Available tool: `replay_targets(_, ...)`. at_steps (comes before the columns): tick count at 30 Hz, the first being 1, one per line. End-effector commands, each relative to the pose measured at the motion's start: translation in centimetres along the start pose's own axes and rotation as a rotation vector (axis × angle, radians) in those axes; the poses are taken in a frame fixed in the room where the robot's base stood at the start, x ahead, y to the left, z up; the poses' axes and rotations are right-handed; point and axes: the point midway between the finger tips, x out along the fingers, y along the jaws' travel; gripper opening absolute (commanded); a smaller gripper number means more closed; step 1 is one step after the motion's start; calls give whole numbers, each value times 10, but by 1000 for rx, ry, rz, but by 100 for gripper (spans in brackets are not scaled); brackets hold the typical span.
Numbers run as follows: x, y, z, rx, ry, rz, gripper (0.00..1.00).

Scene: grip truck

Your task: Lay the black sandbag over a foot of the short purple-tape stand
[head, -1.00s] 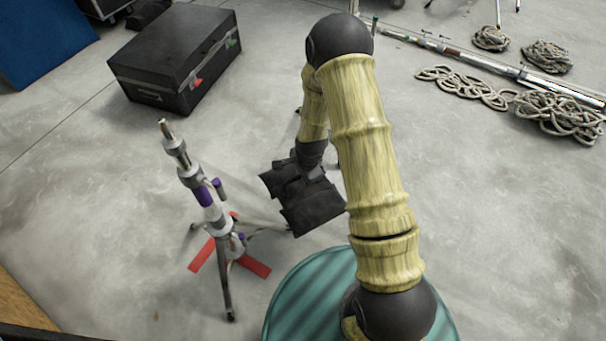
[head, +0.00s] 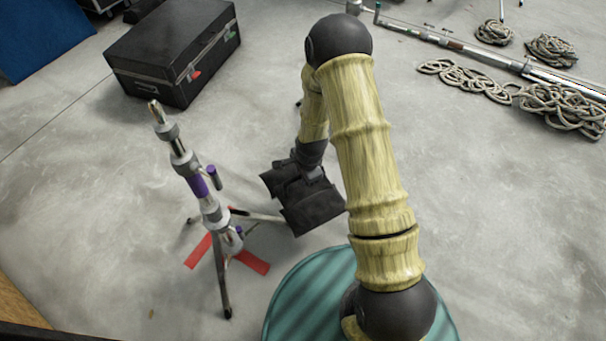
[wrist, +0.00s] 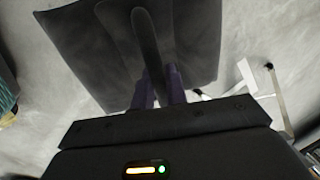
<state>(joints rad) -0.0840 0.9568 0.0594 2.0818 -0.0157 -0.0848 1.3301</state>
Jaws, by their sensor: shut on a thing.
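The black sandbag (head: 312,205) hangs from my gripper (head: 308,172), beside and to the right of the short purple-tape stand (head: 207,194). In the wrist view the sandbag (wrist: 95,55) fills the upper middle, with my gripper's fingers (wrist: 160,88) shut on it. The stand is upright over a red tape cross (head: 255,262). One of its feet (head: 262,216) reaches right toward the sandbag. In the head view the foot's end lies close to the bag's left edge; I cannot tell the height between them. Stand legs (wrist: 280,100) show at the right of the wrist view.
A black case (head: 175,55) stands behind the stand at upper left. Coiled ropes (head: 560,105) and a long metal pole (head: 460,45) lie at upper right. A blue panel (head: 45,40) is at far upper left. Bare floor lies between.

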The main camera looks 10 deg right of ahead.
Motion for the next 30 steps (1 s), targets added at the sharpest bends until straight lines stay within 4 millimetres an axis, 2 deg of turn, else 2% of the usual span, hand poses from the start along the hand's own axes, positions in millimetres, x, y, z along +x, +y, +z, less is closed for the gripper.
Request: replay_targets(30, 68, 11, -1, -2, 2, -7, 0)
